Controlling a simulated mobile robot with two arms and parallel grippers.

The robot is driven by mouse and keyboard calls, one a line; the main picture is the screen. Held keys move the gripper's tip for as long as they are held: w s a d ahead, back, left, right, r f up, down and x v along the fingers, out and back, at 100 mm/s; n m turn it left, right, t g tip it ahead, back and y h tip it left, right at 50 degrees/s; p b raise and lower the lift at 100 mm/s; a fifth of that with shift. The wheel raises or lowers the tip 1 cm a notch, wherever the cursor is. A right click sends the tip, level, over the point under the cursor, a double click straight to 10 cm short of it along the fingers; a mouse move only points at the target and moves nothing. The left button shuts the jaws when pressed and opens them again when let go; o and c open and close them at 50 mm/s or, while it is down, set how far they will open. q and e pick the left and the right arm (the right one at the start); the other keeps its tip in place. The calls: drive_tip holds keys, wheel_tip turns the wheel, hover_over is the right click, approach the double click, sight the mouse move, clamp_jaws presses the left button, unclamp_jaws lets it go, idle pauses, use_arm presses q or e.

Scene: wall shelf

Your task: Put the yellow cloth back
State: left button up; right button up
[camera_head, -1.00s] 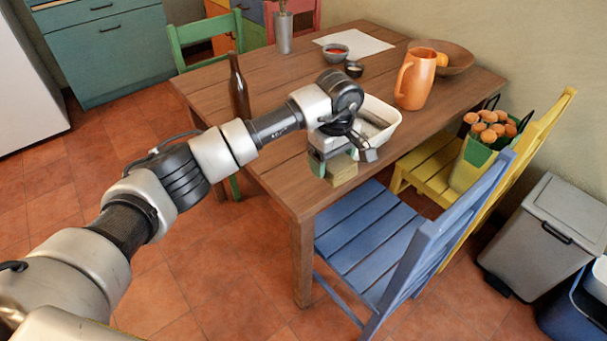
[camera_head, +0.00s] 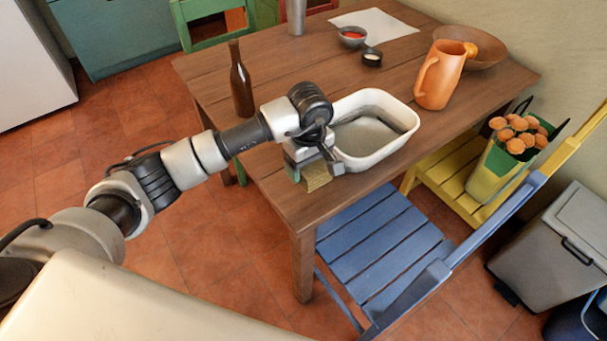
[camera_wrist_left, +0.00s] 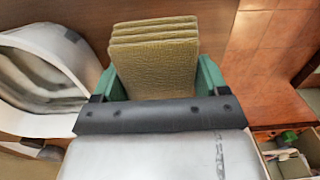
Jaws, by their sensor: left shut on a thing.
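The yellow cloth (camera_head: 315,176) is folded in several layers. My left gripper (camera_head: 306,172) is shut on it, above or at the near edge of the wooden table; I cannot tell if the cloth touches the wood. In the left wrist view the cloth (camera_wrist_left: 155,58) stands between the green fingers of the left gripper (camera_wrist_left: 160,82). The white basin (camera_head: 370,155) stands on the table just right of the gripper, with greyish contents. It also shows in the left wrist view (camera_wrist_left: 50,65) to the left of the cloth. My right gripper is not in view.
On the table (camera_head: 290,205) stand a brown bottle (camera_head: 241,80), an orange pitcher (camera_head: 440,75), a wooden bowl (camera_head: 490,52) and small bowls. A blue chair (camera_head: 375,240) is close to the near side. A yellow chair (camera_head: 445,160) and a grey bin (camera_head: 555,245) are at right.

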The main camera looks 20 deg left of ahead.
use_arm(q)
drive_tip(key=shift+s+a+f, duration=0.35)
drive_tip(key=shift+s+a, duration=0.1)
drive_tip(key=shift+f, duration=0.35)
wheel_tip(320, 180, down, 3)
drive_tip(key=shift+f, duration=0.3)
drive_tip(key=o, duration=0.8)
drive_tip(key=shift+w+r, duration=0.1)
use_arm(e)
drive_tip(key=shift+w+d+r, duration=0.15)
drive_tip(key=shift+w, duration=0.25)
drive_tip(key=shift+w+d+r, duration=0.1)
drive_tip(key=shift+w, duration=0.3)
